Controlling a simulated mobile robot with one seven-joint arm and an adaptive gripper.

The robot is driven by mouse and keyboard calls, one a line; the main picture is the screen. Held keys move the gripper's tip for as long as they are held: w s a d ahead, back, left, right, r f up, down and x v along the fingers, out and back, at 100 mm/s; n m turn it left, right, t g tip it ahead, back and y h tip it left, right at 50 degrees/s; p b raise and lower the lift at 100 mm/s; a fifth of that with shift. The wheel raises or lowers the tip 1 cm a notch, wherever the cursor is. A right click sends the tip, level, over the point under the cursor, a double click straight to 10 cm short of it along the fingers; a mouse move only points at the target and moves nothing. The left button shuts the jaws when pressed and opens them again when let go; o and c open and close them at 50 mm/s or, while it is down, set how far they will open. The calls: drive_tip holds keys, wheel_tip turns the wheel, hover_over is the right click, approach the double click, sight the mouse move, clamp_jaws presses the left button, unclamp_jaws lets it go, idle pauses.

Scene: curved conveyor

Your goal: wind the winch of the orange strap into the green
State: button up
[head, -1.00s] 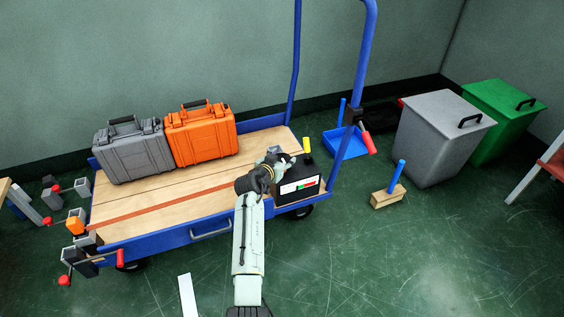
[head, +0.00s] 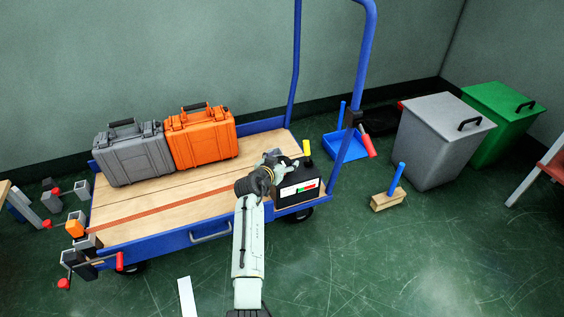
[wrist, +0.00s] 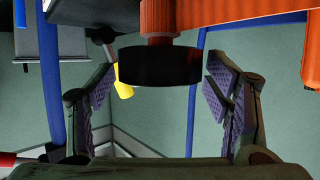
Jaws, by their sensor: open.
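The orange strap (head: 165,205) runs flat along the wooden deck of the cart toward the dark box. The black box (head: 290,198) at the cart's right end carries a gauge (head: 300,189) with white, green and red parts; I cannot make out its pointer. My gripper (head: 272,158) is beside this box in the head view, hiding what lies behind it. In the wrist view my gripper (wrist: 160,100) is open, fingers on either side of a black round knob (wrist: 160,66) on an orange part (wrist: 235,14). Contact is not visible.
A yellow handle (head: 306,147) stands by the box. A grey case (head: 133,156) and an orange case (head: 202,138) stand on the deck. The blue push bar (head: 362,70) rises behind at the right. Several red-handled parts crowd the left end.

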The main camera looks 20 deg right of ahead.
sight(282, 161)
wheel_tip(282, 161, up, 10)
drive_tip(key=shift+f, duration=0.1)
idle(0.5)
